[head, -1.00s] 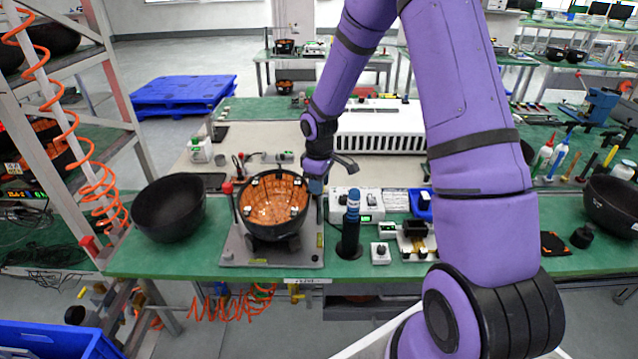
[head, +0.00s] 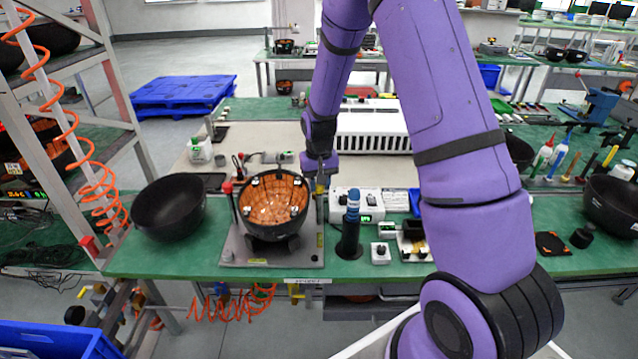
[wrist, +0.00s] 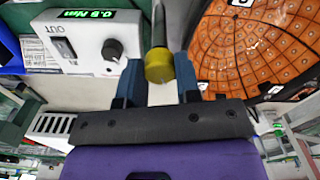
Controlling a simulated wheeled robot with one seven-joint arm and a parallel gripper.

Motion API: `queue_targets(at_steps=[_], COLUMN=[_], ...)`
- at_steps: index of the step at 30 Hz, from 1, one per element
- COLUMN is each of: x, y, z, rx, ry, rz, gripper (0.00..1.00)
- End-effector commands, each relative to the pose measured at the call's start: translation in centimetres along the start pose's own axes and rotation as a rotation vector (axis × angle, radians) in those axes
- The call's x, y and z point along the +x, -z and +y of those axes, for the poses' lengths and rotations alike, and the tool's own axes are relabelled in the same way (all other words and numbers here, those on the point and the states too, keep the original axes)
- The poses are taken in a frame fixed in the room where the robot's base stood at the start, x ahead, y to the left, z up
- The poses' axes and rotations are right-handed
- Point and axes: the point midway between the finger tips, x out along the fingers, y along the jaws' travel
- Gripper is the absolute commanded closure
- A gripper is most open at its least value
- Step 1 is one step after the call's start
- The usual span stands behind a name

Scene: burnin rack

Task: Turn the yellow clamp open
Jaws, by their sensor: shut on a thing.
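The yellow clamp (wrist: 159,67) shows in the wrist view as a yellow end on a grey rod. It lies between the two blue fingers of my gripper (wrist: 158,78), which is shut on it. In the head view my gripper (head: 320,184) is at the right side of a black bowl (head: 272,226) with an orange tiled inside. The bowl sits on a grey base plate (head: 240,250). My gripper and wrist mostly hide the clamp in the head view.
A red-knobbed lever (head: 227,188) stands left of the bowl. A blue-topped black cylinder (head: 350,225) and a white control box (head: 370,207) stand close on the right. An empty black bowl (head: 168,207) is at the left. A long white slotted unit (head: 375,135) lies behind.

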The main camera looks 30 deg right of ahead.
Motion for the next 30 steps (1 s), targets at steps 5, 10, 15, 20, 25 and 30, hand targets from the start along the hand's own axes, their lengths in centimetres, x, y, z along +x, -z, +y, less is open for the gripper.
queue_targets(at_steps=[5, 10, 15, 20, 25, 30], x=[0.00, 0.00, 0.01, 0.01, 0.02, 0.02], y=[0.01, 0.02, 0.01, 0.02, 0.01, 0.01], z=[-0.04, -0.03, -0.03, 0.03, -0.01, -0.01], rx=[0.158, 0.287, 0.384, 0.444, 0.476, 0.486], ry=[0.000, 0.000, 0.000, 0.000, 0.000, 0.000], rz=[0.001, 0.001, 0.001, 0.001, 0.000, 0.000], gripper=[0.93, 0.93, 0.93, 0.93, 0.93, 0.93])
